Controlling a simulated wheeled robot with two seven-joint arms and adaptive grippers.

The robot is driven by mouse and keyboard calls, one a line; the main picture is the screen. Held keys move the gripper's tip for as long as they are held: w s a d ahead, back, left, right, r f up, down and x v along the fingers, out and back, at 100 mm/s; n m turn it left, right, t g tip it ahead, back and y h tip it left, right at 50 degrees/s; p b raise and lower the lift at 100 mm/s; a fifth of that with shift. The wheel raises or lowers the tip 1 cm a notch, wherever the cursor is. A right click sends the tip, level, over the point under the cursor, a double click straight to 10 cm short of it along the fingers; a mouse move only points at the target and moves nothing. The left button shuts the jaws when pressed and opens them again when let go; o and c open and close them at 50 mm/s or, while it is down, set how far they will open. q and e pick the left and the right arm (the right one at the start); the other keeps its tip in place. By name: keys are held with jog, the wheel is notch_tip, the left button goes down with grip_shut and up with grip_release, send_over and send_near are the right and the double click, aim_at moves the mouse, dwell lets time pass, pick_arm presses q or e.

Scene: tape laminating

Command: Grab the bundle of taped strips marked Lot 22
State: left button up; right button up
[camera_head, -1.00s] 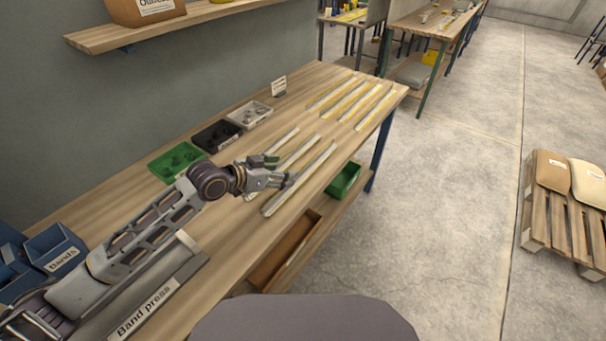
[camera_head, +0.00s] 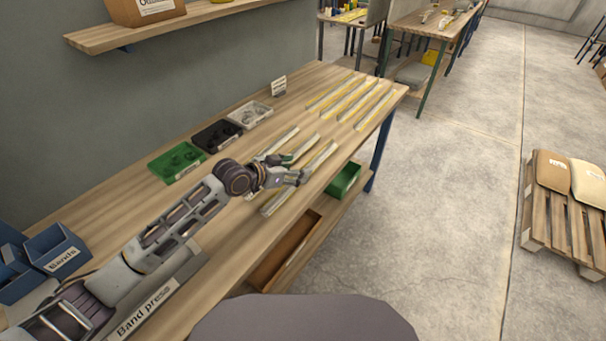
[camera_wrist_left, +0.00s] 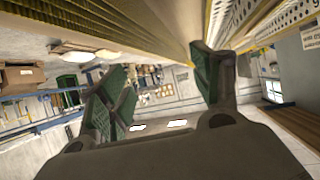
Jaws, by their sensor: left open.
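Several long pale strips lie on the workbench in two groups. The nearer group includes an upper strip (camera_head: 280,140), a middle strip (camera_head: 308,147) and a front strip (camera_head: 318,162). The farther group (camera_head: 352,98) has yellow edges. No Lot 22 marking is legible on any of them. My left gripper (camera_head: 287,168) is open over the nearer group, its fingers hiding parts of the middle and front strips. The left wrist view shows its green-padded fingers (camera_wrist_left: 160,85) spread apart, with no bundle clearly held. My right gripper is not in view.
Green, black and white bins (camera_head: 176,161) line the wall side of the wooden workbench (camera_head: 225,268). A small sign (camera_head: 279,86) stands behind them. A band press (camera_head: 148,308) and blue bins (camera_head: 55,248) are at lower left. A green bin (camera_head: 343,180) sits below the bench edge.

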aim_at(313, 168)
pick_arm(q)
jog(key=shift+w+d+f, duration=0.8)
jog(key=shift+w+f, duration=0.15)
jog(key=shift+f, duration=0.15)
jog(key=shift+x, duration=1)
jog(key=shift+c, duration=0.5)
jog(key=c, duration=1.3)
jog(key=shift+r, duration=5.1)
grip_shut()
